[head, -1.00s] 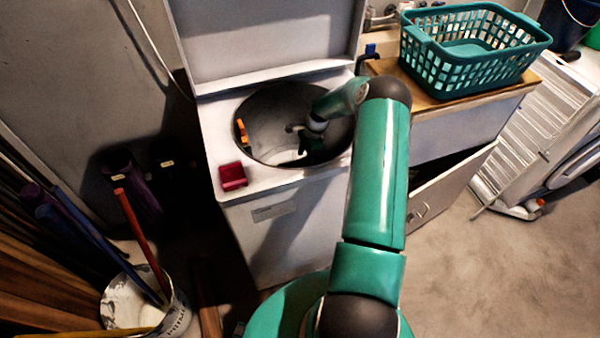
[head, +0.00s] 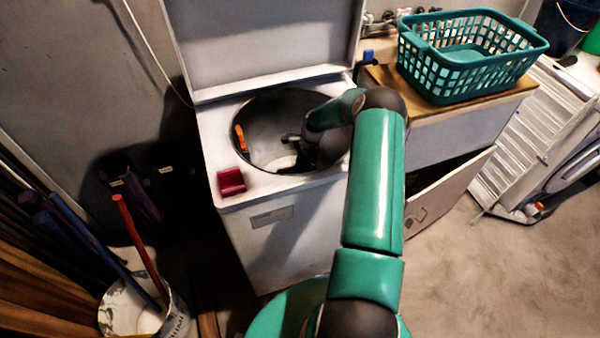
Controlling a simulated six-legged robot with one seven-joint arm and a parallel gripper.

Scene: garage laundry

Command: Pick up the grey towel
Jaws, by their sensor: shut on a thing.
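The open top-loading washer (head: 275,245) stands in the middle, its round drum (head: 262,118) facing up. My arm reaches over the rim and my gripper (head: 293,153) is down inside the drum. The dark fingers are small and partly in shadow; they are shut on the grey towel, of which little can be made out. A pale grey-white patch shows at the drum bottom beside the fingers; I cannot tell whether it is towel or drum floor. An orange item (head: 241,138) is at the drum's left wall, apart from my gripper.
A red box (head: 231,181) sits on the washer's front left corner. The raised lid (head: 265,45) stands behind the drum. A teal basket (head: 432,78) rests on the wooden counter (head: 415,105) at right. A bucket with poles (head: 175,320) stands at lower left.

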